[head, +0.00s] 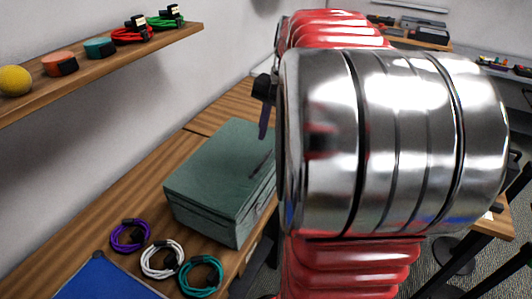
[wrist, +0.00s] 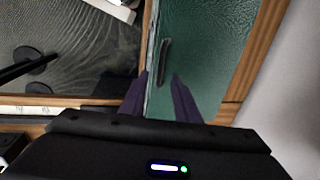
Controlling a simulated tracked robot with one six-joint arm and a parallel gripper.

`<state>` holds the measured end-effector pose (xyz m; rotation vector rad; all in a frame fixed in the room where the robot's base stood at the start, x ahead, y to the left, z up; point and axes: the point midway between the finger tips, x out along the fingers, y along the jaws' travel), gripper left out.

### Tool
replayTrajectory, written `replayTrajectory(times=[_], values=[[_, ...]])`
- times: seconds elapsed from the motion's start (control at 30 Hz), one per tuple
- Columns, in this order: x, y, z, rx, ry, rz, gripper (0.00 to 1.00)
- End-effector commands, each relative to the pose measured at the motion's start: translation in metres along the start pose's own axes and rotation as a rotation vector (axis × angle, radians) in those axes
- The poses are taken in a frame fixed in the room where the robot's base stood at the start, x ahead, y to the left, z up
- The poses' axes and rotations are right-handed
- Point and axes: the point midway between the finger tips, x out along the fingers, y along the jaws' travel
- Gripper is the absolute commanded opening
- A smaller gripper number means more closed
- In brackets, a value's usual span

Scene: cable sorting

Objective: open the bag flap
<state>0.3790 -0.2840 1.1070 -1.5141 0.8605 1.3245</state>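A dark green box-shaped bag (head: 212,194) sits on the wooden table with its top flap (head: 225,150) lying closed. A dark handle (head: 259,163) shows on the flap near its right side. My gripper (head: 264,120) hangs over the far right part of the bag, partly hidden behind my arm. In the wrist view the green flap (wrist: 215,45) fills the middle right, with the dark handle (wrist: 164,60) just beyond my fingertips. My gripper (wrist: 160,77) is open there, its two dark fingers apart with nothing between them. I cannot tell its height above the flap.
Purple (head: 130,236), white (head: 162,259) and teal (head: 201,276) cable coils lie in front of the bag, beside a blue object (head: 105,280). A wall shelf (head: 100,70) at left holds cables and small items. My arm hides much of the right side.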

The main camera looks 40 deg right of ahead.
Motion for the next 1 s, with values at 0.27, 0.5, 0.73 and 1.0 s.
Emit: replayTrajectory(times=[0.27,0.5,0.73,1.0], values=[[0.044,0.000,0.001,-0.001,-0.003,0.002,0.29],[0.068,0.000,0.000,0.000,-0.001,0.000,0.29],[0.071,0.000,0.000,0.000,0.000,0.000,0.29],[0.071,0.000,0.000,0.001,0.000,0.000,0.19]])
